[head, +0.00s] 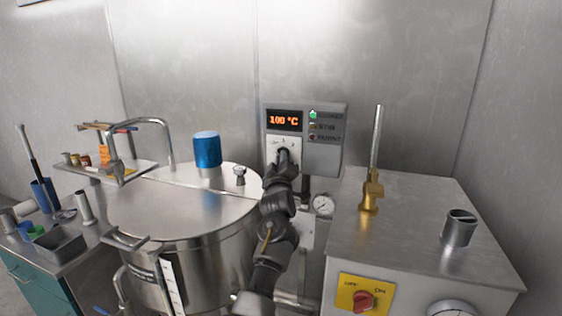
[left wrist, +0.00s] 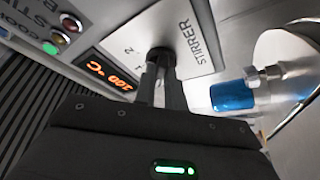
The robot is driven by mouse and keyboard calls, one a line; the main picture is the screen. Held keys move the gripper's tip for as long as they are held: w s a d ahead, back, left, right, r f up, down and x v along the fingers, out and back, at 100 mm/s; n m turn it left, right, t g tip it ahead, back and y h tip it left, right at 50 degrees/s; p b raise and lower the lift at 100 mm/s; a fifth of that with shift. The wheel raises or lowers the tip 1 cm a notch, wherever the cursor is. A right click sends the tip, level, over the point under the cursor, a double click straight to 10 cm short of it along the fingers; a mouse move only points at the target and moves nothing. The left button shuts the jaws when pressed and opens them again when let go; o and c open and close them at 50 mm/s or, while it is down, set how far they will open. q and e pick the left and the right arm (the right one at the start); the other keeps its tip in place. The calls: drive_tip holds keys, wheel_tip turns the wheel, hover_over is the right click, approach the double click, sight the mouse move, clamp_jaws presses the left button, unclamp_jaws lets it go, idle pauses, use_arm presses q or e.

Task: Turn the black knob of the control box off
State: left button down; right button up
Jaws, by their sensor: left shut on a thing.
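The control box (head: 324,137) is a grey box on the back wall with an orange "100 °C" display. Its white panel (left wrist: 186,40), marked STIRRER with 1 and 2, shows close up in the left wrist view. The black knob (left wrist: 160,56) is on that panel, between my fingertips. My left gripper (left wrist: 161,72) is shut on the knob, and its fingers hide part of it. In the head view my left gripper (head: 284,160) reaches up to the panel and covers most of the knob. Which mark the knob points to cannot be told. My right gripper is not in view.
A steel kettle (head: 175,210) with a blue cap (head: 207,150) stands left of my arm. A steel cabinet (head: 420,225) with a brass lever (head: 372,190) and a red switch (head: 363,300) stands at right. A pressure gauge (head: 323,206) is below the box.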

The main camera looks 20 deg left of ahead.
use_arm(q)
drive_tip(key=shift+r, duration=0.1)
drive_tip(key=c, duration=1.5)
unclamp_jaws()
drive_tip(key=shift+a, duration=0.1)
drive_tip(key=shift+o, duration=0.2)
